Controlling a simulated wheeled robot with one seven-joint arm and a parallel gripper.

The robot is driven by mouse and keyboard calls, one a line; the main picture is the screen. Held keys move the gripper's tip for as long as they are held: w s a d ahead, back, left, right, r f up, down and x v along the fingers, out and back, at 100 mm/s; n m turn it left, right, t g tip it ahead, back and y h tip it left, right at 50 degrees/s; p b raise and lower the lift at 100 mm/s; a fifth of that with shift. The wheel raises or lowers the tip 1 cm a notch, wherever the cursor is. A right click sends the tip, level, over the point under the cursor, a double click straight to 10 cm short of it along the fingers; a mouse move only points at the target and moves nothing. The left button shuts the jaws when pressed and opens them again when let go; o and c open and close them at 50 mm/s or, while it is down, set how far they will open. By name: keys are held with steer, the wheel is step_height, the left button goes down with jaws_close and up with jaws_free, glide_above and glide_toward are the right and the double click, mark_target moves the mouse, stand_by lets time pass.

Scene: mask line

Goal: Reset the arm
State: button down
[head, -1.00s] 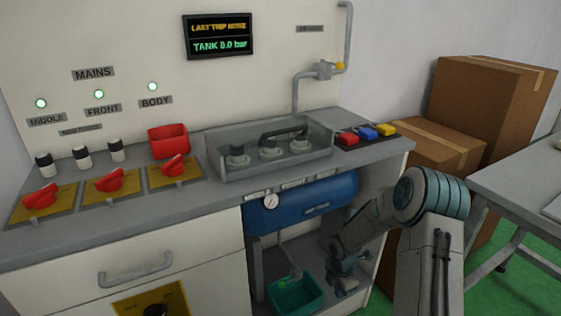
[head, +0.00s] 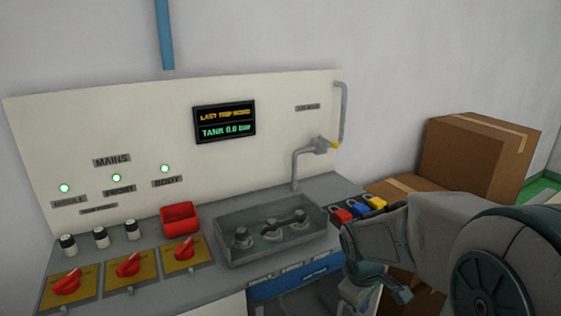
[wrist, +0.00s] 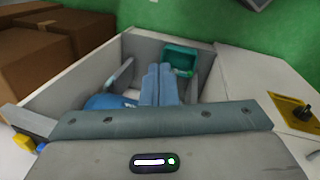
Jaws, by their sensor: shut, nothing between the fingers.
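My gripper shows in the wrist view (wrist: 160,72), its two blue-grey fingers together with nothing between them. In that view it hangs above the open lower bay of the bench. In the head view my arm reaches in from the right, with the wrist and gripper in front of the bench's right end. The fingertips are hard to make out there.
A clear-walled tray (head: 270,236), red box (head: 180,219), red switches and coloured padlocks (head: 359,208) are on the bench. Cardboard boxes (head: 470,155) stand right.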

steer(key=s+a+r+m+t+y+p, duration=0.1)
steer(key=s+a+r+m+y+p, duration=0.1)
steer(key=s+r+m+p, duration=0.6)
steer(key=s+a+r, duration=0.1)
steer(key=s+r, duration=0.3)
steer(key=r, duration=0.4)
steer(key=shift+p, duration=0.3)
